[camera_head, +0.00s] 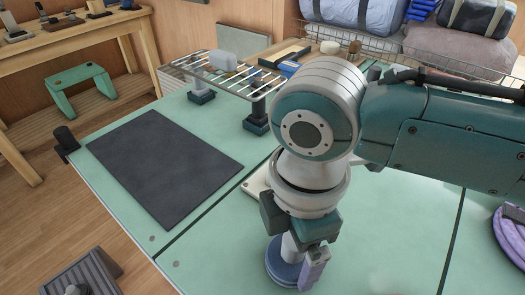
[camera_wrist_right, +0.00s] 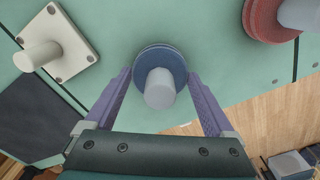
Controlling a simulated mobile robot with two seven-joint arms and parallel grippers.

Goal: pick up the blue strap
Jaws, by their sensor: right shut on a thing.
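The blue strap (camera_wrist_right: 158,54) is a flat round coil around a pale upright peg (camera_wrist_right: 160,90) in the right wrist view. My right gripper (camera_wrist_right: 158,74) has its two purple fingers on opposite sides of the coil, shut on it. In the head view the blue strap (camera_head: 280,272) shows at the bottom, partly hidden behind my right gripper (camera_head: 301,262). I cannot tell whether the coil rests on its base or is slightly raised. My left gripper is in neither view.
A red coil (camera_wrist_right: 262,22) on another peg and an empty pegged plate (camera_wrist_right: 68,62) flank the blue one. A purple coil (camera_head: 509,240) lies at the right edge. A dark mat (camera_head: 165,165) and a wire rack (camera_head: 225,75) are on the green table (camera_head: 400,245).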

